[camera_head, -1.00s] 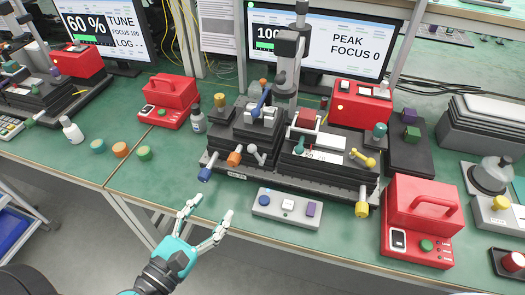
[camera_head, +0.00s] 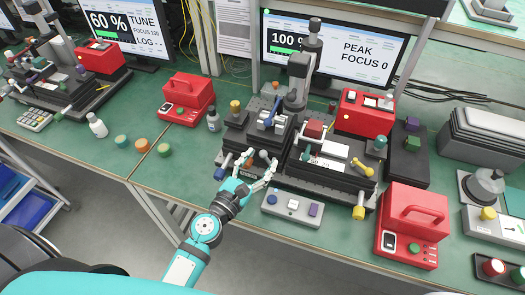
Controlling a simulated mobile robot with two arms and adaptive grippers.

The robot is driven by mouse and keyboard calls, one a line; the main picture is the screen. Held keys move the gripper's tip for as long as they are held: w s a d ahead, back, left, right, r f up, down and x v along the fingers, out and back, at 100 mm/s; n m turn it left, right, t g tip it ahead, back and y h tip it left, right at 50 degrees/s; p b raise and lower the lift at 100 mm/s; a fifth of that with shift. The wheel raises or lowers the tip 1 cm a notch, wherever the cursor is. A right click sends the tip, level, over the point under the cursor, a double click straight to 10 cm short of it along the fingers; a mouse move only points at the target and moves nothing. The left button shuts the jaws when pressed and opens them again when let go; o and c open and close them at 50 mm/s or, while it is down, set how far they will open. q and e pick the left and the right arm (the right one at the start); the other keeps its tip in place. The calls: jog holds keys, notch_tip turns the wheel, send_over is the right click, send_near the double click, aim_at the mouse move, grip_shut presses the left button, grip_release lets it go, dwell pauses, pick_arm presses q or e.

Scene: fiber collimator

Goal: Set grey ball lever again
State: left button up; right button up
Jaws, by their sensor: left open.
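The grey ball lever (camera_head: 264,154) is a small light-grey knob on the front of the dark stage assembly (camera_head: 240,139), in the middle of the head view. My left gripper (camera_head: 260,159) reaches up from below with its two fingers spread. Its fingertips are at the front of the assembly, one on each side of the lever and close to it. The fingers partly cover the lever's surroundings, and I cannot tell whether they touch it. My right gripper is not in view.
A grey button box (camera_head: 292,206) sits just right of my left gripper at the table's front edge. A yellow ball lever (camera_head: 363,170) and a yellow knob (camera_head: 358,212) stand further right. Red boxes (camera_head: 187,99) flank the assembly. The monitor (camera_head: 375,50) reads "PEAK FOCUS 0".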

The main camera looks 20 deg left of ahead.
pick_arm(q)
jog(key=shift+x, duration=1.05)
